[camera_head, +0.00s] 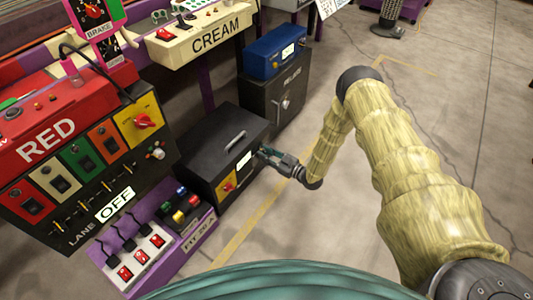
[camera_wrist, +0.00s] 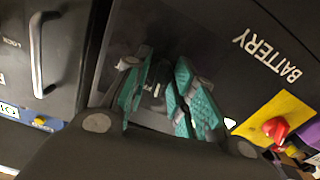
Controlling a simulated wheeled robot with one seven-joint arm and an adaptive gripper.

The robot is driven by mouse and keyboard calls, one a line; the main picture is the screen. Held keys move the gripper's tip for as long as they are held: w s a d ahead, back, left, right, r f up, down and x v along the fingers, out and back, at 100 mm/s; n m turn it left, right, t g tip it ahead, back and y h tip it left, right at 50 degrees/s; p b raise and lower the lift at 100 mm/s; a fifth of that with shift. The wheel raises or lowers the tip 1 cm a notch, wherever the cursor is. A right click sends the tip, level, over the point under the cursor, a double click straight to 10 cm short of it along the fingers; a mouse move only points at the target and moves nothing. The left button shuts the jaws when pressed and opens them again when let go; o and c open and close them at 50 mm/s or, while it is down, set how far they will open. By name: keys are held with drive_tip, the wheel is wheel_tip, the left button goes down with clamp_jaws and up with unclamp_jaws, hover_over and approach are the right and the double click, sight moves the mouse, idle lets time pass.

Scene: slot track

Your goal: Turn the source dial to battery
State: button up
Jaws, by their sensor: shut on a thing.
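My gripper (camera_head: 268,154) is at the front face of a low dark box (camera_head: 225,125), near its right end. In the wrist view my gripper's teal finger pads (camera_wrist: 167,92) are closed on a small dark part at the panel, which I take for the source dial. The word BATTERY (camera_wrist: 268,54) is printed in white on the panel beside the fingers, upside down in the wrist view.
A red knob on a yellow plate (camera_head: 227,186) is left of my gripper on the same box. A dark cabinet (camera_head: 273,98) with a blue unit (camera_head: 275,52) stands behind. The red lane console (camera_head: 50,140) is at left. Open floor lies to the right.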

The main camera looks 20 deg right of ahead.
drive_tip(key=m, duration=1.3)
drive_tip(key=shift+d+m, duration=0.1)
drive_tip(key=shift+m, duration=0.3)
idle(0.4)
drive_tip(key=o, duration=0.7)
drive_tip(key=shift+c, duration=0.2)
drive_tip(key=v, duration=1.2)
